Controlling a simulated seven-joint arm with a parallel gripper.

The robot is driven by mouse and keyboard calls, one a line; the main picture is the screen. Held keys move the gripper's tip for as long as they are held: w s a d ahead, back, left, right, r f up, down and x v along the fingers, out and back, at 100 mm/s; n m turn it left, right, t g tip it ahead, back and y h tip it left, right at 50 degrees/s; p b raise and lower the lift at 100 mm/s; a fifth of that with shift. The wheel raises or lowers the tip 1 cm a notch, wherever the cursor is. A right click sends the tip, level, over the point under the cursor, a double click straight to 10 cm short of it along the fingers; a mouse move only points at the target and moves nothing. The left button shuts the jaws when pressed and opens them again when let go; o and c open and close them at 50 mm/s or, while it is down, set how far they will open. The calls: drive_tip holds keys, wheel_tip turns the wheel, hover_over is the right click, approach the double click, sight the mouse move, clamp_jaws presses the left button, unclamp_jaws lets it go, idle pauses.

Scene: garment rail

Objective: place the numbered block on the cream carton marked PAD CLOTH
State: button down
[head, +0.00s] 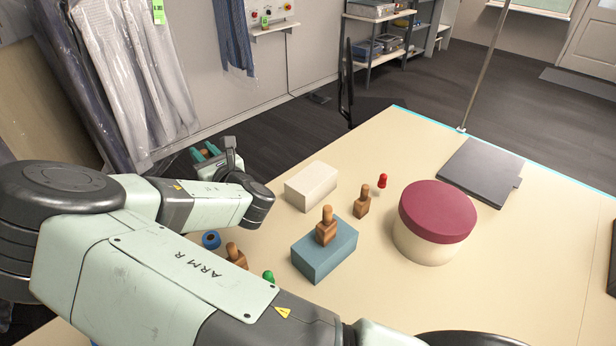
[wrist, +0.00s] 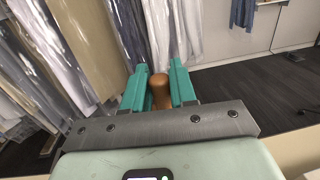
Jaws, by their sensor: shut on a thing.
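My gripper (head: 205,152) is at the left in the head view, out past the table's left edge. Its green fingers show in the wrist view (wrist: 160,82), shut on a brown wooden piece with a rounded knob (wrist: 160,91). Its lower part is hidden, and no number on it can be read. A plain cream carton (head: 311,186) stands on the table, right of my gripper and apart from it. Its top is bare, and no PAD CLOTH marking can be read from here.
A blue box (head: 318,264) bears a wooden knobbed piece (head: 326,226). Similar pieces stand beside the carton (head: 362,203) and near my arm (head: 236,256). A maroon-lidded round tub (head: 436,218), red peg (head: 382,181), blue ring (head: 211,239) and dark flat plate (head: 481,170) are around. Hanging garments (head: 130,70) are behind my gripper.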

drive_tip(key=w+d+r+m+h, duration=0.1)
drive_tip(key=w+d, duration=0.3)
drive_tip(key=d, duration=0.3)
drive_tip(key=w+d+r+t, duration=0.15)
drive_tip(key=w+d, duration=0.25)
drive_tip(key=d, duration=0.4)
drive_tip(key=w+d+r+m+h, duration=0.1)
drive_tip(key=w+d+r, duration=0.1)
drive_tip(key=w+d, duration=0.35)
wheel_tip(320, 180, down, 10)
drive_tip(key=d, duration=0.2)
drive_tip(key=shift+s+d+f, duration=0.15)
drive_tip(key=shift+s+d, duration=0.2)
drive_tip(key=shift+s, duration=0.05)
drive_tip(key=shift+f, duration=0.15)
drive_tip(key=c, duration=0.9)
unclamp_jaws()
